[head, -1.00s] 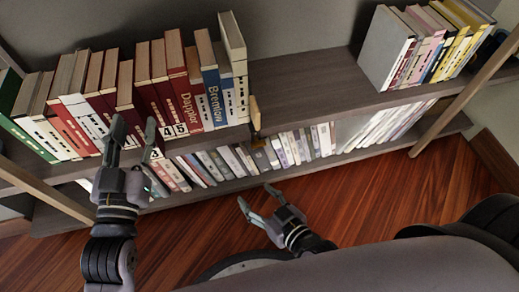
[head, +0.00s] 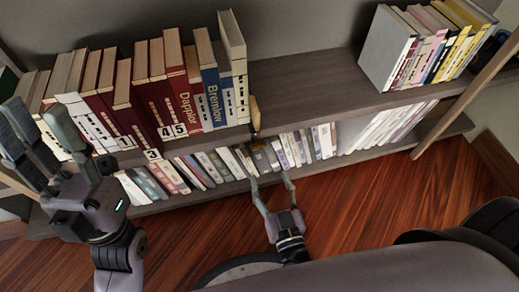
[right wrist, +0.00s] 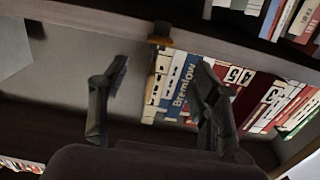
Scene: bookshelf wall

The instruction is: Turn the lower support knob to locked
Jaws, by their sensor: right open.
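A tan, upright knob-like piece (head: 255,114) sits at the front edge of the upper shelf, just right of the book row, in the head view. A darker brownish part (head: 257,140) shows below it; I cannot tell which one is the lower support knob or how it is set. An orange-brown piece at the shelf edge also shows in the right wrist view (right wrist: 160,41). My right gripper (head: 270,180) is open and empty, in front of the lower books and below the knob-like piece. My left gripper (head: 40,125) is open, in front of the left books.
The upper shelf (head: 310,92) holds a book row (head: 150,90) at left and another (head: 425,45) at right, with bare board between. The lower shelf holds more books (head: 300,145). A wooden post (head: 465,90) stands at right. The wood floor (head: 360,210) is clear.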

